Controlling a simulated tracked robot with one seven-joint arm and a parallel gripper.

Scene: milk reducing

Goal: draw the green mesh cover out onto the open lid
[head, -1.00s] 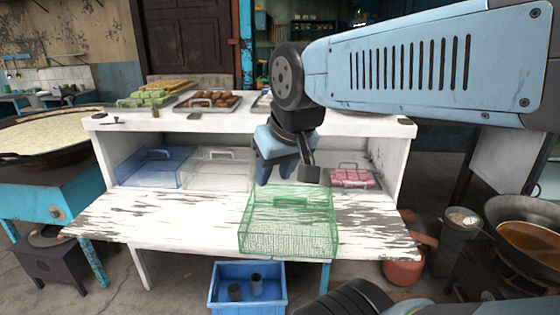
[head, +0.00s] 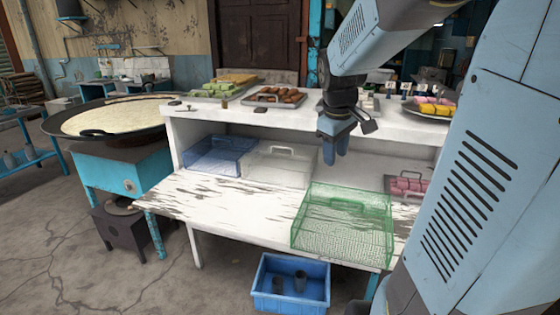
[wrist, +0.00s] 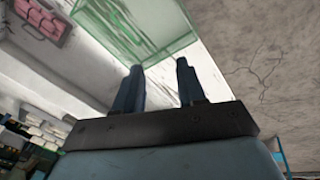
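The green mesh cover (head: 345,222) sits on the open lid (head: 235,208), a worn white board folded out at the front of the white cabinet. The cover lies toward the right part of the lid, near its front edge. It also shows in the wrist view (wrist: 135,25), beyond my fingertips. My gripper (head: 334,160) hangs above and behind the cover, pointing down, apart from it. In the wrist view its two dark fingers (wrist: 160,72) stand apart with nothing between them.
Inside the cabinet are a blue cover (head: 218,157), a clear cover (head: 278,165) and a pink tray (head: 408,186). Trays of food (head: 273,97) stand on top. A blue bin (head: 290,284) is on the floor below the lid. The lid's left part is clear.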

